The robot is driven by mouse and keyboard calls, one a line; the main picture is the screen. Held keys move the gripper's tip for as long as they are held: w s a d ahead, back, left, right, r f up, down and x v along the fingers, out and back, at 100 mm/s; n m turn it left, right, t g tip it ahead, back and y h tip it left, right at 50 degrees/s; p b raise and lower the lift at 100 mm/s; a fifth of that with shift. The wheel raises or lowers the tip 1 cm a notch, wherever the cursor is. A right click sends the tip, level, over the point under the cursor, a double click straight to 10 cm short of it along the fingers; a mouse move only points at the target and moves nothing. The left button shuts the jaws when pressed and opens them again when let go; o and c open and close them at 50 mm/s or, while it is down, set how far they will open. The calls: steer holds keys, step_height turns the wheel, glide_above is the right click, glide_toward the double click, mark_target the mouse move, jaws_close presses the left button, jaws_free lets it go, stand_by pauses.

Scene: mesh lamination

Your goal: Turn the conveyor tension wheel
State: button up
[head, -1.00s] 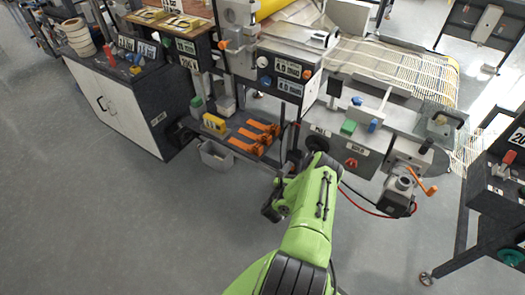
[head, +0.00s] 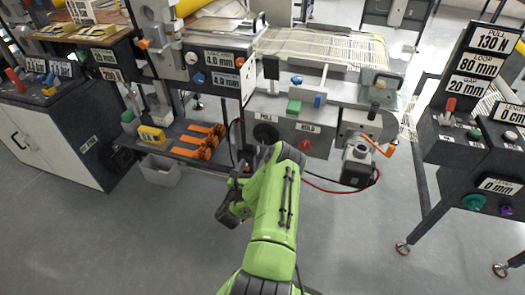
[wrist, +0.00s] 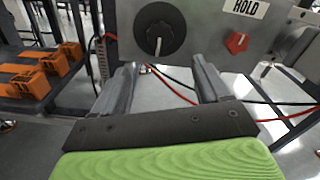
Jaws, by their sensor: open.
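A black round knob (head: 265,133) with a white pointer line sits under the PULL plate on the grey conveyor front panel; no label here names a tension wheel. In the wrist view the black knob (wrist: 160,29) is ahead of my gripper (wrist: 164,68), slightly above the space between the fingertips. My gripper's two grey fingers are spread, with nothing between them, and look apart from the knob. A red knob (wrist: 236,42) under the HOLD plate is to the right. In the head view my green arm hides most of the gripper.
An orange crank (head: 378,145) sticks out at the conveyor's right end. A shelf with orange clamps (head: 198,140) stands left. A console at right (head: 440,150) shows PULL 130 N and has a teal knob (head: 474,202). Red and black cables hang below the panel. The floor in front is clear.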

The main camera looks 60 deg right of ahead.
mark_target(263, 140)
steer(key=shift+f+b, duration=0.35)
steer(key=shift+b, duration=0.3)
steer(key=d, duration=0.4)
steer(key=w+d+b, duration=0.1)
steer(key=d, duration=0.3)
steer(key=w+d+b, duration=0.1)
steer(key=d, duration=0.4)
steer(key=shift+r, duration=0.35)
steer(key=c, duration=1.1)
steer(key=shift+o, duration=0.2)
steer(key=shift+n, duration=0.3)
